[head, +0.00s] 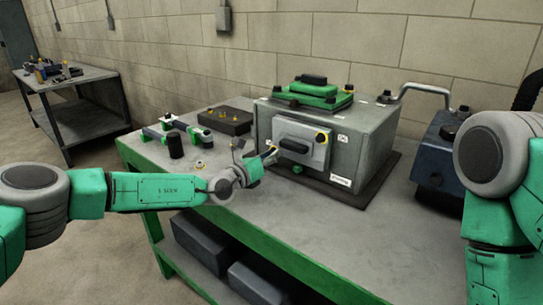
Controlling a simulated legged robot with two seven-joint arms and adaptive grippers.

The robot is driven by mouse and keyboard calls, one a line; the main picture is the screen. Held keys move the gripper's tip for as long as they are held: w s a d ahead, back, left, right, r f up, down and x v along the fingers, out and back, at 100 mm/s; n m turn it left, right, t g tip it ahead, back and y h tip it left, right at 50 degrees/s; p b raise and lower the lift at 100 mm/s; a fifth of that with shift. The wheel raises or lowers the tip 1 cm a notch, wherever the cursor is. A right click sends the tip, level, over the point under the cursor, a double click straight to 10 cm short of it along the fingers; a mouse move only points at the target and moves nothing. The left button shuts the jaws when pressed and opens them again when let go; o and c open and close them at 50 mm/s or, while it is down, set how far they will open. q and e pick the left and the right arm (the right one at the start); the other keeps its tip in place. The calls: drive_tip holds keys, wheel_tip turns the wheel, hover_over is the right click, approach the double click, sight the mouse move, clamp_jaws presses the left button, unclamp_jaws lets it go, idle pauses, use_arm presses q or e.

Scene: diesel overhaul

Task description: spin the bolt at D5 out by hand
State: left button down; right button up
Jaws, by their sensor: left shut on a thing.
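The grey engine block (375,130) stands on a dark mat on the green-edged bench. Its front carries a light cover plate (300,131) with a dark handle (294,146) and a yellow-ringed round part (321,138) at the right. My left gripper (267,156) reaches in from the left and is shut at the lower left edge of this cover. The bolt there is mostly hidden by the fingers, and its thread cannot be made out. My right arm stands at the right edge; its gripper is out of view.
A green part (315,92) lies on top of the block. Left of the block are a dark tray (225,120) with small yellow pieces and several tools. A blue machine (436,150) stands at the right. The bench front (300,205) is clear.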

use_arm(q)
drive_tip(key=shift+w+a+r, duration=0.15)
drive_tip(key=shift+w+r, duration=0.05)
drive_tip(key=shift+r, duration=0.1)
drive_tip(key=c, duration=1.5)
unclamp_jaws()
drive_tip(key=shift+o, duration=0.2)
drive_tip(key=shift+s+f, duration=0.1)
drive_tip(key=shift+f, duration=0.05)
drive_tip(key=v, duration=1.2)
drive_tip(key=shift+f, duration=0.1)
